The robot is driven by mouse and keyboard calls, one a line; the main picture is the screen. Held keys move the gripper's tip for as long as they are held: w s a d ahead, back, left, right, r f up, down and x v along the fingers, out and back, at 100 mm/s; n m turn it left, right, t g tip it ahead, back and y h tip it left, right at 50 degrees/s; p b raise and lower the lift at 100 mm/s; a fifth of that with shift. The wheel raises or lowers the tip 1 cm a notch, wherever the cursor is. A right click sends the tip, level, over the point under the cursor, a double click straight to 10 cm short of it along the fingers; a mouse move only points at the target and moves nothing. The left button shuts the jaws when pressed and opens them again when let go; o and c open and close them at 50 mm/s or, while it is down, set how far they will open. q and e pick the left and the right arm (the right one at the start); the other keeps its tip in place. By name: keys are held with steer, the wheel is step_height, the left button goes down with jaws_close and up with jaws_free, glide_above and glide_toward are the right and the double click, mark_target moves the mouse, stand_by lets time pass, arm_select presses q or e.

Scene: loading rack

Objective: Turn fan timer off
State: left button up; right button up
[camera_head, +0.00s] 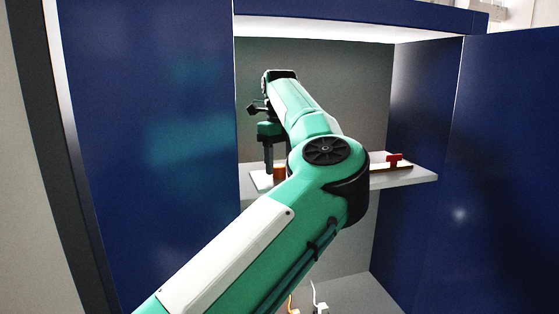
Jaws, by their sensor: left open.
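My left arm reaches from the lower left into a blue cabinet. Its gripper (270,158) points down over the left part of the shelf and is open. A small orange-brown object (280,173) is just right of the fingertips, partly hidden by my arm. I cannot tell whether they touch. A pale flat piece (259,182) lies under the gripper. A red handle-like part (394,160) is on a low dark strip at the shelf's right, apart from the gripper. I cannot tell which of these is the fan timer. My right gripper is out of view.
The grey shelf (424,177) sits between blue side panels (160,130) and (500,150), with a light top edge (320,28) above. My arm hides the shelf's middle. White and orange cable ends (318,304) show below. The space above the shelf's right is clear.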

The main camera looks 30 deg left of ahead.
arm_select(q)
steer(key=shift+s+f, duration=0.1)
steer(key=shift+f, duration=0.45)
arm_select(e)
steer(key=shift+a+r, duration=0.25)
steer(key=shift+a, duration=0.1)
arm_select(q)
steer(key=c, duration=1)
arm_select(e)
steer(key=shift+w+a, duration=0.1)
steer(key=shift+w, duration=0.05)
